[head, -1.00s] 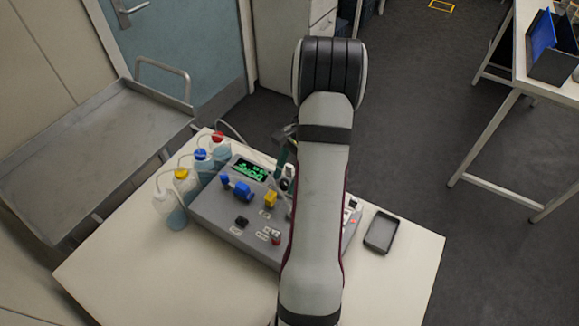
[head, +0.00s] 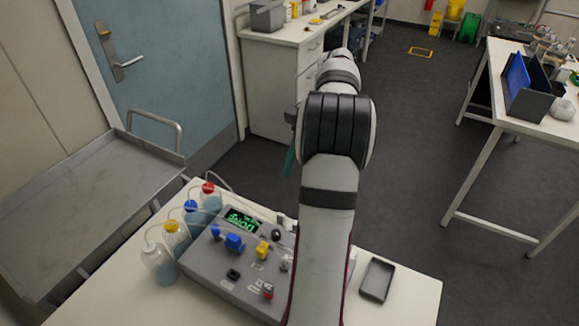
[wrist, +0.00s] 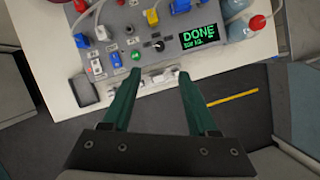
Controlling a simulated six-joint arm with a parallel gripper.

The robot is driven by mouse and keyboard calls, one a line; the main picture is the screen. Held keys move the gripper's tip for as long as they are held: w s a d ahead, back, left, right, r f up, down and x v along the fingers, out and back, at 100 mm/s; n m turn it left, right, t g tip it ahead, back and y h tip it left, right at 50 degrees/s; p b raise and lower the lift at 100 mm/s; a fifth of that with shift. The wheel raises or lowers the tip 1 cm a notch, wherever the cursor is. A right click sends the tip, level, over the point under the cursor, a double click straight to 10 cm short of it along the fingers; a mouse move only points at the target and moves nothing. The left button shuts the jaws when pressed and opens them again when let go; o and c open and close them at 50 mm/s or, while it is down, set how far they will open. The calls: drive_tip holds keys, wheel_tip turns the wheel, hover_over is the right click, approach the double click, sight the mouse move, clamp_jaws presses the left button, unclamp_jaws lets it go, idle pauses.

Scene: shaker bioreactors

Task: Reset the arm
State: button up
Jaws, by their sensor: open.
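My gripper (wrist: 158,105) shows in the wrist view with its two green fingers apart and nothing between them. It is held in the air beyond the far edge of the white table. In the head view a green finger (head: 289,162) shows beside my arm, and the rest of the gripper is mostly hidden. The grey bioreactor control box (head: 205,262) sits on the white table (head: 400,312), partly hidden by my arm. Its screen (head: 242,220) reads DONE in green, and it also shows in the wrist view (wrist: 198,36).
Several bottles with coloured caps stand left of the box, including a yellow-capped one (head: 176,238). A dark tray (head: 377,280) lies at its right. A metal cart (head: 85,195) stands left, a bench (head: 300,36) behind, another table (head: 500,122) right. Floor between is clear.

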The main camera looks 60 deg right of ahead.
drive_tip(key=w+a+r+n+g, duration=0.1)
drive_tip(key=w+a+n, duration=0.15)
drive_tip(key=a, duration=0.65)
drive_tip(key=w+a+r+n+h, duration=0.15)
drive_tip(key=a+n, duration=0.25)
drive_tip(key=a, duration=0.5)
drive_tip(key=w+a+r+n+g, duration=0.1)
drive_tip(key=a+r+n, duration=0.15)
drive_tip(key=a, duration=0.65)
drive_tip(key=s+a+f+n, duration=0.6)
drive_tip(key=s+a, duration=0.5)
drive_tip(key=a, duration=0.2)
drive_tip(key=shift+n+h, duration=0.35)
drive_tip(key=shift+n, duration=0.55)
drive_tip(key=shift+w+d, duration=0.1)
